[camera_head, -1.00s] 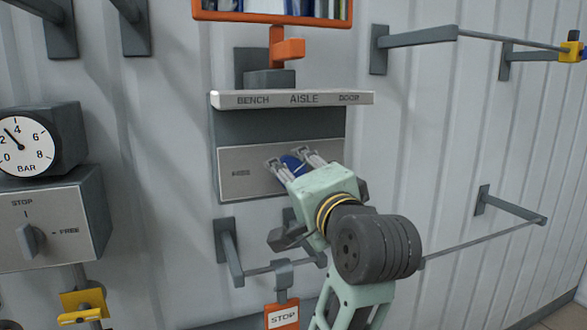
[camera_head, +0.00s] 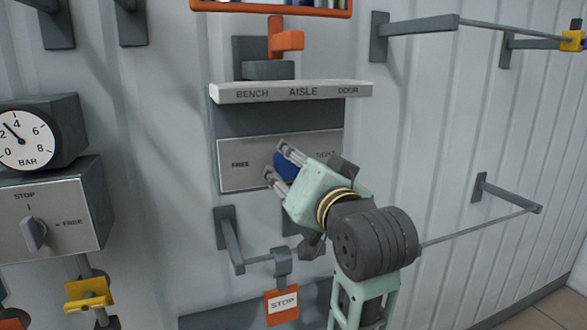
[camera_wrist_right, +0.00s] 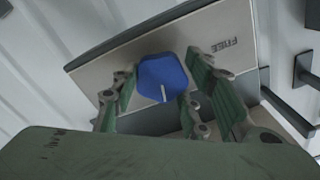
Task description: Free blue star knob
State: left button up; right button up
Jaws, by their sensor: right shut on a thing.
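The blue star knob (camera_head: 285,164) sits on a light panel (camera_head: 236,181) marked FREE at its left, with a partly covered word at its right. My right gripper (camera_head: 280,162) is shut on the knob, one finger on each side. In the right wrist view the knob (camera_wrist_right: 163,80) shows between the fingers (camera_wrist_right: 160,92), with a white pointer line near its lower edge. The gripper hides part of the knob in the head view. My left gripper is not in view.
A shelf marked BENCH, AISLE, DOOR (camera_head: 292,92) juts out above the panel. Below it a STOP tag (camera_head: 282,305) hangs from a hooked bar. Rails stick out at right.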

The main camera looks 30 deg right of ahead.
jog(key=shift+f, duration=0.25)
dwell(0.3)
jog(key=o, duration=1.1)
jog(key=shift+d+r, duration=0.1)
jog(key=shift+r, duration=0.1)
